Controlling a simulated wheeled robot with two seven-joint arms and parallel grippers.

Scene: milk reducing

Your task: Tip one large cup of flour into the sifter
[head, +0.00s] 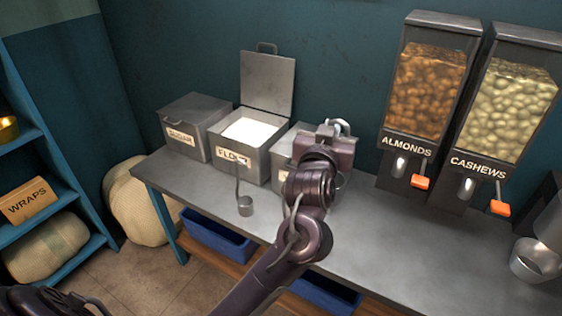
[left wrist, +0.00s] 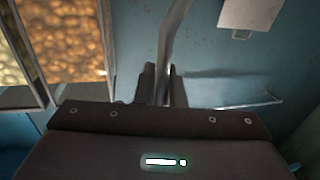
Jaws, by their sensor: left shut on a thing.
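My left gripper (head: 325,135) is above the third bin, to the right of the flour bin. It is shut on a thin metal handle, which rises between its fingers in the left wrist view (left wrist: 168,55). A shiny metal rounded piece (head: 339,124) shows just behind the gripper; I cannot tell if it is the cup on that handle. The flour bin (head: 259,163) stands open with white flour (head: 250,131) in it. A small long-handled metal cup (head: 245,207) is in front of it. A metal vessel (head: 535,261) at the right edge may be the sifter. My right gripper is not in view.
The flour bin's lid (head: 267,80) stands up at the back. A closed bin (head: 190,125) is to its left. Almond (head: 428,80) and cashew (head: 508,105) dispensers stand at the right. The counter (head: 400,255) is clear in front of them.

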